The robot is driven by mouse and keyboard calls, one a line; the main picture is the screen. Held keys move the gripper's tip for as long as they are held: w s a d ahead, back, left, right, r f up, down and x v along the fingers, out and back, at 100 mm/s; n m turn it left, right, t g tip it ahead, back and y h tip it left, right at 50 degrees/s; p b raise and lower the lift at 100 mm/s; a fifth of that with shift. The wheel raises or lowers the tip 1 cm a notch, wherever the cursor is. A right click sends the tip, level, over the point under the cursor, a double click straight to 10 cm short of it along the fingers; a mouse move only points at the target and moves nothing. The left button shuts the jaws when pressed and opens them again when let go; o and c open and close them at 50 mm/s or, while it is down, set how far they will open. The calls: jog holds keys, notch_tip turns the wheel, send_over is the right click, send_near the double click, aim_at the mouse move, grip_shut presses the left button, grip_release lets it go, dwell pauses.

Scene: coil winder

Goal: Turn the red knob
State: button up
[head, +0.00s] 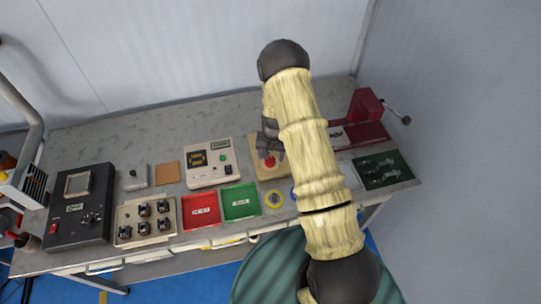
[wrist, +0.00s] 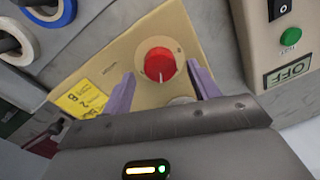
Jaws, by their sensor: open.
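The red knob (wrist: 160,65) sits on a beige panel (wrist: 105,62) with a yellow label, and a white mark shows on the knob's lower edge in the wrist view. In the head view the red knob (head: 269,162) shows just left of my arm. My gripper (wrist: 163,82) is open, with one purple finger on each side of the knob in the picture. A gap shows between the knob and each finger. I cannot tell how far above the panel the fingertips are. My arm hides part of the beige panel in the head view.
A beige meter box (head: 210,162) with a green button (wrist: 290,37) stands close beside the knob panel. Red (head: 201,210) and green (head: 240,201) trays lie in front. Tape rolls (wrist: 50,10) lie near the panel. A red vise-like device (head: 366,105) stands at the right.

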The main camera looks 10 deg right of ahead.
jog(key=shift+f, duration=0.8)
jog(key=shift+c, duration=0.4)
jog(key=c, duration=0.9)
